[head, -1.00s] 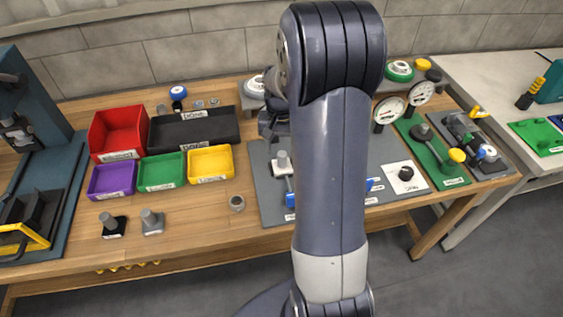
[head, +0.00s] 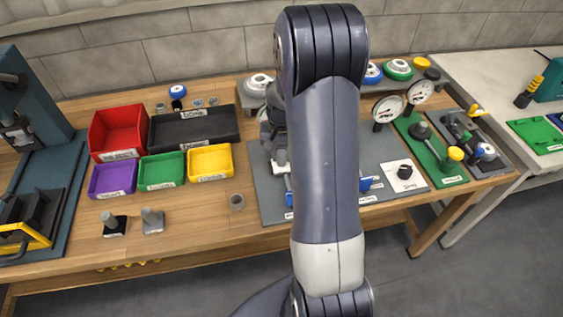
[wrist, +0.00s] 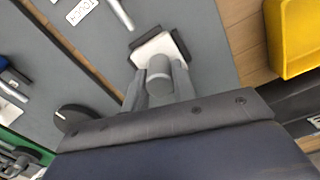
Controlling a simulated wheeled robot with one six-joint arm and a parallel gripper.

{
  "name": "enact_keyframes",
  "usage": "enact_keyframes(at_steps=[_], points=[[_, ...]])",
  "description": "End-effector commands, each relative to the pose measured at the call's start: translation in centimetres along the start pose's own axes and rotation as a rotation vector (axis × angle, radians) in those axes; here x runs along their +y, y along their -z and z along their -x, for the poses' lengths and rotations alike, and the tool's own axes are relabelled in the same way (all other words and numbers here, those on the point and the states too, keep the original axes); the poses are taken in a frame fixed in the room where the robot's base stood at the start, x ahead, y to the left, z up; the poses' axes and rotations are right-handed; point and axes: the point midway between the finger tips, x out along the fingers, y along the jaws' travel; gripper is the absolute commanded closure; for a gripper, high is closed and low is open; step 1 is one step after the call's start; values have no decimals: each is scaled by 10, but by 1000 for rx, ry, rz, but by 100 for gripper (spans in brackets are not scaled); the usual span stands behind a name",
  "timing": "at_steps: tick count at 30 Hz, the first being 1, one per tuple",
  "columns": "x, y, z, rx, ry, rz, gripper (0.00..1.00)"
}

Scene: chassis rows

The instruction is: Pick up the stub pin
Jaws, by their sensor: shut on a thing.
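The stub pin, a short grey cylinder (wrist: 159,74), shows in the wrist view with a white block (wrist: 155,47) with dark ends at its far end. My gripper (wrist: 159,86) has one finger on each side of the grey cylinder and is shut on it. In the head view the white block (head: 280,168) shows at the left of the grey mat (head: 270,208). My gripper (head: 279,148) is right above the block there and hides most of the pin. Whether the block is touching the mat I cannot tell.
Two similar grey pins stand on a black base (head: 114,226) and a grey base (head: 153,222) at the front left. A yellow bin (head: 211,163) and a black tray (head: 193,128) lie left of the mat. Dial gauges (head: 388,108) stand to the right. My arm hides the mat's middle.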

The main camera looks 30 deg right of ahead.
Motion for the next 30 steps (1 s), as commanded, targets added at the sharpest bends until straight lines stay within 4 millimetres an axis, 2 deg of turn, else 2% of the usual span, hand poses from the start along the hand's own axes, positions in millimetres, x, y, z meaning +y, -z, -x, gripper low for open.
enact_keyframes(at_steps=[1, 7, 20, 23, 30], points=[[0, 0, 0, 0, 0, 0, 85], [0, 0, 0, 0, 0, 0, 100], [0, 1, 2, 3, 1, 0, 100], [0, 1, 9, 3, 1, 0, 100], [0, 2, 53, 8, 2, 0, 100]])
